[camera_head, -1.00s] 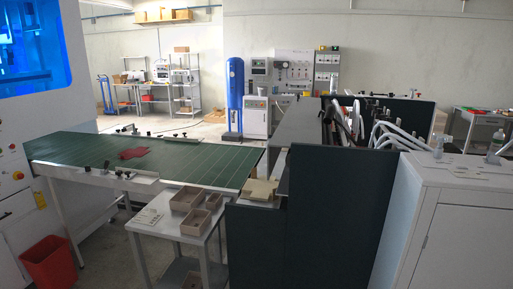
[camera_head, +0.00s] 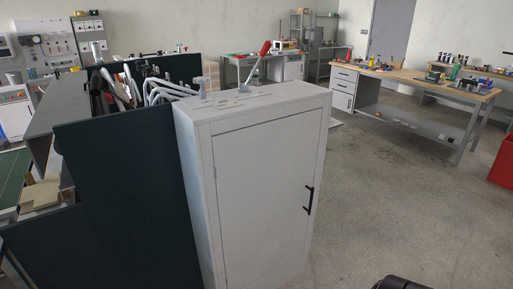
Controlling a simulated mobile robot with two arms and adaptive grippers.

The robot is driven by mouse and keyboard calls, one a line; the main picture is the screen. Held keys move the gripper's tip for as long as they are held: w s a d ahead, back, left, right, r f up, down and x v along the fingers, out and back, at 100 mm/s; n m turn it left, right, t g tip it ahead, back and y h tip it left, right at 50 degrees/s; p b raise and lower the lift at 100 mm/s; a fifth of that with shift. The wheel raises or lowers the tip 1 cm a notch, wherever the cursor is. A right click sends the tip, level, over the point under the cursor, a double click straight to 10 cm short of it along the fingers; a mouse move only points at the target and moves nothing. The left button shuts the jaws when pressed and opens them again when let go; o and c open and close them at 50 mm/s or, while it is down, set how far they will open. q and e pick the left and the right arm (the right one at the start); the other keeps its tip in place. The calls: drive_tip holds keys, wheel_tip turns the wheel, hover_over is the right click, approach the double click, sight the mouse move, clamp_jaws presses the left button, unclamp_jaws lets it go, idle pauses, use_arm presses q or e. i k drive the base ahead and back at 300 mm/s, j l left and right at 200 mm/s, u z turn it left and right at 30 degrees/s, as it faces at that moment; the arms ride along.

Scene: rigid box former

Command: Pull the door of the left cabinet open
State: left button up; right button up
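A white cabinet (camera_head: 203,165) stands in the middle of the head view. Its front door (camera_head: 262,195) is shut flush in the frame. A black vertical bar handle (camera_head: 309,200) sits near the door's right edge. No second cabinet of this kind shows, so I cannot tell from this view whether it is the left one. Neither of my grippers can be made out. A dark rounded shape at the bottom edge, right of the cabinet, may be part of me, but too little of it shows to tell.
Dark panels (camera_head: 125,180) stand close against the cabinet's left side. A wooden workbench (camera_head: 410,84) stands back right, a red bin (camera_head: 504,162) at the right edge. The grey floor (camera_head: 400,200) right of the cabinet is clear.

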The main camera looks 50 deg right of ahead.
sight(264, 172)
drive_tip(key=z, duration=1.65)
